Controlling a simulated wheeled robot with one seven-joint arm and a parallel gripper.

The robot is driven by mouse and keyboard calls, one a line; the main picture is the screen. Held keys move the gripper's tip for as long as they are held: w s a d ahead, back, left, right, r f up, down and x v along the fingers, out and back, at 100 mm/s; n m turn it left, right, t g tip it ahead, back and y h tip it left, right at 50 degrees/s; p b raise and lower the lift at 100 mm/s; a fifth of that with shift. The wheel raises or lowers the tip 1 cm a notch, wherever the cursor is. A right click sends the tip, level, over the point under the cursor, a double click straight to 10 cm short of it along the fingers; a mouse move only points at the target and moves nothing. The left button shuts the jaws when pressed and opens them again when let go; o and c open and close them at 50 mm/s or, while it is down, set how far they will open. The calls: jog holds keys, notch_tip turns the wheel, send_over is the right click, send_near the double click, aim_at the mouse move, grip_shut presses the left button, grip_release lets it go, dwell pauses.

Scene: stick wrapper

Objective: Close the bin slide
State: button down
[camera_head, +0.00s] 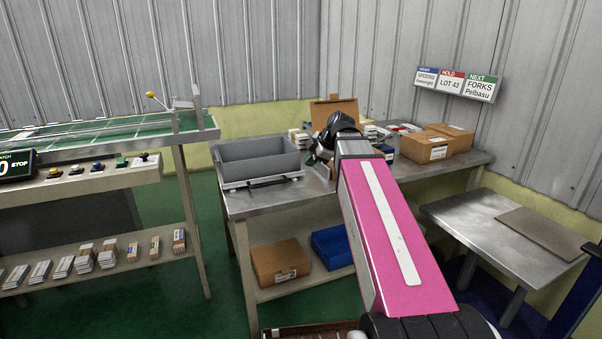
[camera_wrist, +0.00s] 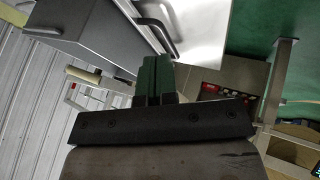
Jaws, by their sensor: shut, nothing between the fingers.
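The grey bin (camera_head: 235,170) stands on the left part of the metal workbench. It is open at the top and looks empty inside. A dark bar handle (camera_head: 270,183) runs along the low front of the bin, close to the bench's front edge. In the wrist view the bin's grey wall (camera_wrist: 90,30) is at upper left and the curved handle (camera_wrist: 157,32) at top centre. My gripper (camera_head: 318,156) is right of the bin in the head view. Its green fingers (camera_wrist: 155,72) are shut and empty, apart from the handle. How far the slide is out is unclear.
Cardboard boxes (camera_head: 424,146) and small packs sit on the bench to the right. An open carton (camera_head: 340,108) stands behind my gripper. A conveyor table (camera_head: 120,140) with a button panel is at left. The bench's lower shelf holds a carton (camera_head: 278,262) and a blue crate (camera_head: 332,246).

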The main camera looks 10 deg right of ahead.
jog(key=x, duration=0.9)
jog(key=shift+w+d+f, duration=0.1)
jog(key=shift+d+f, duration=0.05)
jog(key=shift+d, duration=0.15)
jog(key=w, duration=0.1)
jog(key=w+a, duration=0.1)
jog(key=w, duration=0.1)
jog(key=shift+f, duration=0.25)
jog(key=shift+w+a, duration=0.2)
jog(key=shift+w, duration=0.3)
jog(key=w+a, duration=0.2)
jog(key=w, duration=0.7)
jog(key=w+a, duration=0.3)
jog(key=w, duration=0.5)
jog(key=w+a, duration=0.2)
jog(key=w, duration=0.7)
jog(key=shift+w+a, duration=0.25)
jog(key=shift+w, duration=0.2)
jog(key=shift+r, duration=0.1)
